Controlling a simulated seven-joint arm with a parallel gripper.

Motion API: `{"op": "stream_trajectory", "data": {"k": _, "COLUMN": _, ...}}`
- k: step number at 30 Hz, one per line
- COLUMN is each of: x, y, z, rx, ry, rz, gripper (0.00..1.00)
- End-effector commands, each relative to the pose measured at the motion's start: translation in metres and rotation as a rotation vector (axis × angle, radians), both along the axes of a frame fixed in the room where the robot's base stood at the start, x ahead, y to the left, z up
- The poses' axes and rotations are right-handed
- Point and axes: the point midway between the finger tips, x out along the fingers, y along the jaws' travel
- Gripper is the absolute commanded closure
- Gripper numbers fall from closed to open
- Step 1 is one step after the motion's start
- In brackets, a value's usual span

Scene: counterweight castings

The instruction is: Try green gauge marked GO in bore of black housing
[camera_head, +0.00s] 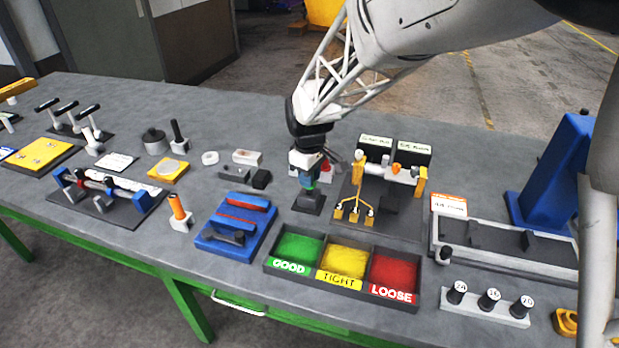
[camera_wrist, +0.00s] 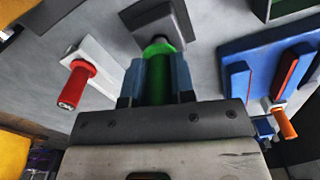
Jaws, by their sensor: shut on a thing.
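A bit of the green gauge (camera_head: 311,187) shows below the fingers in the head view. Its lower end meets the black housing (camera_wrist: 172,17) in the wrist view. The bore is hidden by the gauge and fingers, so I cannot tell how far the tip is in. The GO marking is not readable.
A tray with GOOD, TIGHT and LOOSE compartments (camera_head: 345,258) lies just in front. A red gauge (camera_wrist: 76,84) is on a pale stand nearby. A blue holder (camera_head: 236,222) and an orange gauge (camera_head: 178,207) are to the left. A black-based fixture (camera_head: 380,215) stands close right.

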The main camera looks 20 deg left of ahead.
Motion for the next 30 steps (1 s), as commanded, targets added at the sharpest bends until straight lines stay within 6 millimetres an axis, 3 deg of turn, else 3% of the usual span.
{"op": "stream_trajectory", "data": {"k": 30, "x": 0.000, "y": 0.000, "z": 0.013, "rx": 0.001, "ry": -0.001, "rz": 0.000, "gripper": 0.97}}
